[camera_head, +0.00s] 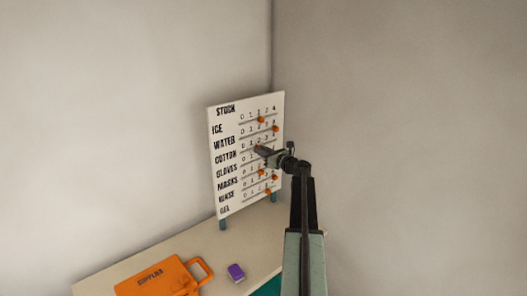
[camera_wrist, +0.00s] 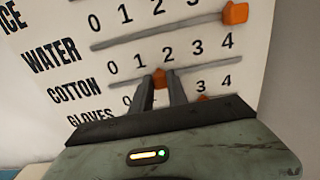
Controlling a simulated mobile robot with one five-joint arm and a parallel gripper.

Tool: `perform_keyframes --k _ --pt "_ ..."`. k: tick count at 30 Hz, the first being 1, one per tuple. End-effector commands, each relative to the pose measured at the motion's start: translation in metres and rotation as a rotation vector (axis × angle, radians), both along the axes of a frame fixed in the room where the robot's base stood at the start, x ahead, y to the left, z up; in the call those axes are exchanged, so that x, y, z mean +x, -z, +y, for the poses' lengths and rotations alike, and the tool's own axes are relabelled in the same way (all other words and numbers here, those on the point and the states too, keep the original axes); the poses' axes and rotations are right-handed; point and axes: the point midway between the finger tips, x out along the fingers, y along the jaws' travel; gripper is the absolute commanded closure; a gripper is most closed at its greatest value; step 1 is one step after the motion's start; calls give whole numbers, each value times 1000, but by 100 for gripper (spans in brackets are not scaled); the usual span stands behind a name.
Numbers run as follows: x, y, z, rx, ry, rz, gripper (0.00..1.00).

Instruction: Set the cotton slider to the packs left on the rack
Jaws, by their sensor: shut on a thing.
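The white stock board (camera_head: 226,195) stands upright on the table, with a labelled row and an orange slider for each item. My gripper (camera_head: 263,151) reaches it from the right. In the wrist view, my gripper (camera_wrist: 163,88) is shut on the orange cotton slider (camera_wrist: 160,75), with a finger on either side. This slider is on the COTTON line, between 1 and 2 and closer to 2. The fingers partly hide it. No rack with cotton packs shows in either view.
The water slider (camera_wrist: 235,13) is at the right end of the row above. The gloves slider (camera_wrist: 203,98) is just below, near 3. An orange supplies case (camera_head: 155,279) and a small purple item (camera_head: 236,272) lie on the table (camera_head: 210,244). Walls stand behind.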

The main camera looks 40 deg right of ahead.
Motion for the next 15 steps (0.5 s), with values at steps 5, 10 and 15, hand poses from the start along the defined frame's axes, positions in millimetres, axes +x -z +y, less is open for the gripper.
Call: perform_keyframes --k 5,10,15 --pt "0 1 26 -1 0 1 100" --pt "0 1 25 -1 1 1 100" --pt "0 0 24 -1 1 1 58"
